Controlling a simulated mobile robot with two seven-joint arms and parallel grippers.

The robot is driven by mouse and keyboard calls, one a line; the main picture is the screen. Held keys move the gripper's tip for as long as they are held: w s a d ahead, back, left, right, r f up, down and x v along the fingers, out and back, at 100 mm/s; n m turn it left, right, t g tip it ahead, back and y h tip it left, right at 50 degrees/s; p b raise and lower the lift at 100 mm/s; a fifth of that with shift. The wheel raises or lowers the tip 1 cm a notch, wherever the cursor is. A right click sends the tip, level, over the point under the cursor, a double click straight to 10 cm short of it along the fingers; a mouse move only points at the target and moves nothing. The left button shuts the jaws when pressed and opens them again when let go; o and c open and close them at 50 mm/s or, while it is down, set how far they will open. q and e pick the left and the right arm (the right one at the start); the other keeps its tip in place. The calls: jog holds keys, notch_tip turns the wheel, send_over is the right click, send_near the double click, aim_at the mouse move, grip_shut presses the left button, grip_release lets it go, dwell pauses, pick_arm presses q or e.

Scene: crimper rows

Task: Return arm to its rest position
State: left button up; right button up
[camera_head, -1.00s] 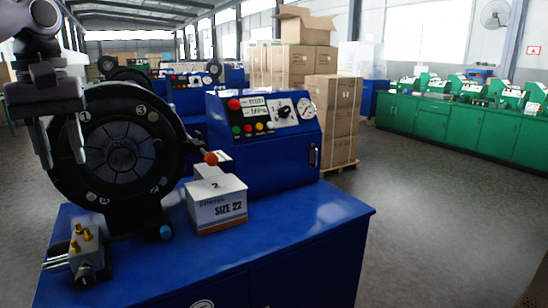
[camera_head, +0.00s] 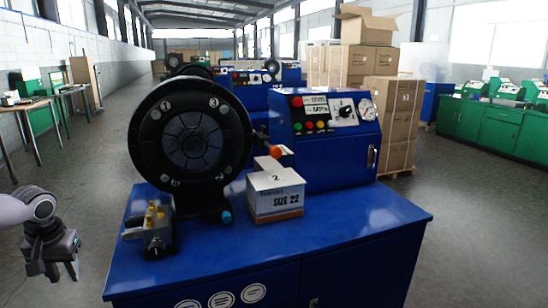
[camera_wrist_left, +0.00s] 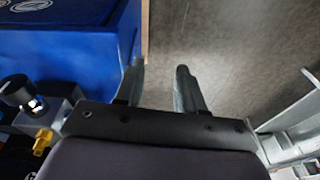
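My left gripper (camera_head: 63,273) hangs at the lower left of the head view, beside the blue machine's table and apart from it. Its fingers point down. In the left wrist view the two fingers (camera_wrist_left: 159,70) stand apart with only floor between them, so it is open and empty. The crimping machine (camera_head: 350,225) has a blue cabinet and a round black crimping head (camera_head: 190,145) to the right of the gripper. My right gripper is not in view.
A box marked SIZE 22 (camera_head: 275,197) and a metal block with yellow fittings (camera_head: 156,232) stand on the blue tabletop. The block's fittings also show in the left wrist view (camera_wrist_left: 42,141). Workbenches (camera_head: 35,104) stand farther back left. Grey floor is clear around my gripper.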

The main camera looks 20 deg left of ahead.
pick_arm(q)
jog(key=s+d+f+m+t, duration=0.15)
jog(key=s+f, duration=0.25)
jog(key=f, duration=0.4)
jog(key=s+d+f+m+g, duration=0.1)
jog(key=s+d+f, duration=0.2)
jog(key=f, duration=0.6)
jog(key=s+d+f+m+t+h, duration=0.1)
jog(key=s+d+f+m+t, duration=0.15)
jog(key=d+f, duration=0.55)
jog(key=d+f+m+t+h, duration=0.2)
jog(key=d+m+t, duration=0.1)
jog(key=d, duration=1.5)
jog(key=w+d+r+t, duration=0.1)
jog(key=d+r, duration=0.1)
jog(key=d, duration=0.3)
jog(key=w+d+r+m+t, duration=0.1)
jog(key=d+r+t, duration=0.1)
jog(key=d, duration=0.4)
jog(key=shift+r+h, duration=0.4)
jog(key=shift+r, duration=0.35)
